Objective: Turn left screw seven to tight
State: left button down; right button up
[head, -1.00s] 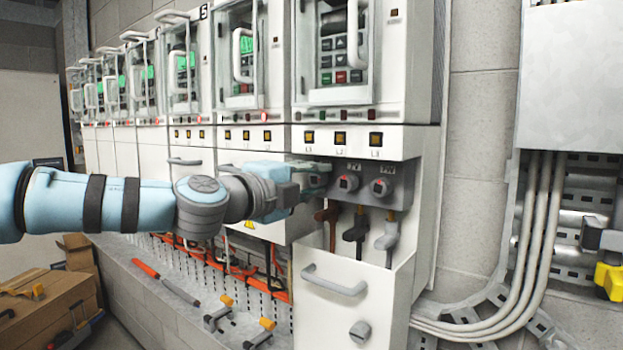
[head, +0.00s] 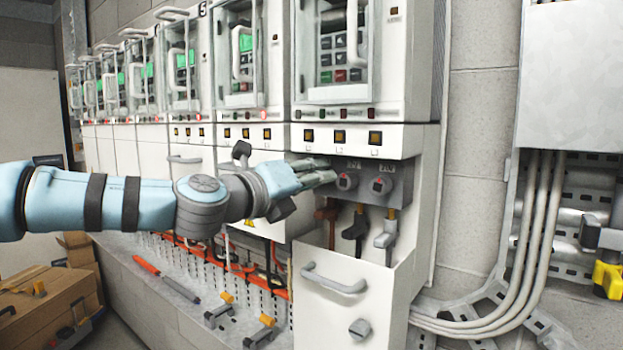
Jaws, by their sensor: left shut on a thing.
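The grey terminal block (head: 400,190) of the nearest cabinet sits in a recess above the white drawer front. My left gripper (head: 328,177) reaches in from the left at the block's left end. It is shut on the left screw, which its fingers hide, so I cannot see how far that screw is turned. A brown, a black and a grey cable lug (head: 385,240) hang under the block. My right gripper is out of view.
The white drawer front (head: 340,290) with a handle stands below the block. A ledge at lower left holds an orange-handled screwdriver (head: 165,280) and yellow-tipped clamps (head: 262,332). More cabinets run off to the left. Grey conduits (head: 530,240) run down the right wall.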

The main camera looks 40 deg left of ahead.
pick_arm(q)
jog(key=shift+m, duration=0.4)
jog(key=c, duration=1.3)
grip_release()
jog(key=s, duration=0.7)
jog(key=shift+s, duration=0.2)
jog(key=shift+d, duration=0.15)
